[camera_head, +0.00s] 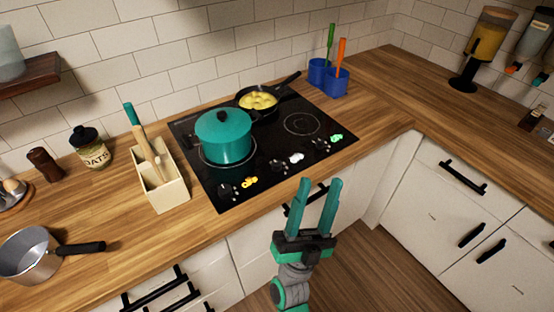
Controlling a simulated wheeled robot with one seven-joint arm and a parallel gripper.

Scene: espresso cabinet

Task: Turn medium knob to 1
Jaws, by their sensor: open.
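A black glass cooktop (205,182) is set in the wooden counter. Three dark knobs stand along its front: a left knob (225,190) beside a yellow mark (250,182), a middle knob (276,165) beside a white mark (296,158), and a right knob (320,144) beside a green mark (336,138). Which one is the medium knob, and their settings, are too small to tell. My gripper (320,183) is open and empty, its teal fingers pointing up in the picture. It appears in front of the cooktop's front edge, below the middle and right knobs, apart from them.
A teal lidded pot (224,137) and a black pan (258,100) with yellow food stand on the cooktop. A cream utensil holder (163,188) stands at its left. A saucepan (28,255) sits at lower left. Blue cups (328,78) stand behind. The right counter is mostly clear.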

